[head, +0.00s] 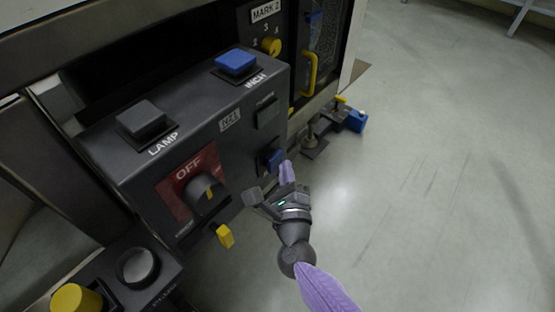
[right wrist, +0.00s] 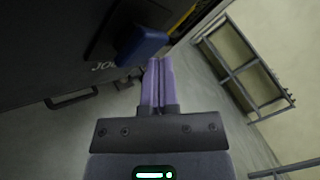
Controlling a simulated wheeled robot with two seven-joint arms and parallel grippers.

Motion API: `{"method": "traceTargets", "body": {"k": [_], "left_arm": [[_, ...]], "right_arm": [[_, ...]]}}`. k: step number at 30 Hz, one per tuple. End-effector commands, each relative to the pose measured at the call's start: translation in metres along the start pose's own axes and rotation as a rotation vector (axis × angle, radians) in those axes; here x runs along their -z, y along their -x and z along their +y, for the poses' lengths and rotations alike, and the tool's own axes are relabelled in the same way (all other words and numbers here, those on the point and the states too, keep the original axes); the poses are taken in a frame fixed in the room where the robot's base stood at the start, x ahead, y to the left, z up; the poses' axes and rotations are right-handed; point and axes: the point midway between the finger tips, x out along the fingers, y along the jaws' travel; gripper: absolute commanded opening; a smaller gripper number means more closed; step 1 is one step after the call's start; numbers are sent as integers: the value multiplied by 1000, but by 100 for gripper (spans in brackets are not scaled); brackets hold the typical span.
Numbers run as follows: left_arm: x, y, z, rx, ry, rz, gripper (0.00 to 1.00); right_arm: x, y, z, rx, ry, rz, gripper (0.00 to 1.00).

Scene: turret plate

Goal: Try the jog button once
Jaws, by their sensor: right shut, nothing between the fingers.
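The jog button is a blue block (head: 272,158) on the front face of the dark control box (head: 205,105), at its lower right. In the right wrist view the blue button (right wrist: 142,47) stands out from a dark panel, with a partly readable label starting "JO" beside it. My right gripper (head: 286,172) is shut and empty, its purple fingers together close beside the button. In the right wrist view the fingertips (right wrist: 157,62) lie just below the button's edge; I cannot tell whether they touch it. My left gripper is not in view.
The box top carries a blue INCH button (head: 236,62) and a grey LAMP button (head: 145,117). Its front has a rotary OFF switch (head: 205,192) and a dark switch (head: 266,111). A yellow tab (head: 225,236) sticks out below. Open floor (head: 430,170) lies to the right.

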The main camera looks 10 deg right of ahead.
Motion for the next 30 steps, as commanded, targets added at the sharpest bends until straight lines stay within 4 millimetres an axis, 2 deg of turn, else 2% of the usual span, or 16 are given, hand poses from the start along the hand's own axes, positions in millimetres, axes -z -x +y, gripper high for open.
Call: {"method": "traceTargets", "body": {"k": [14,30], "left_arm": [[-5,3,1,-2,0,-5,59],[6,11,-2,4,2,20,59]], "right_arm": [[6,8,-7,1,0,0,0],[29,41,-30,0,0,0,0]]}}
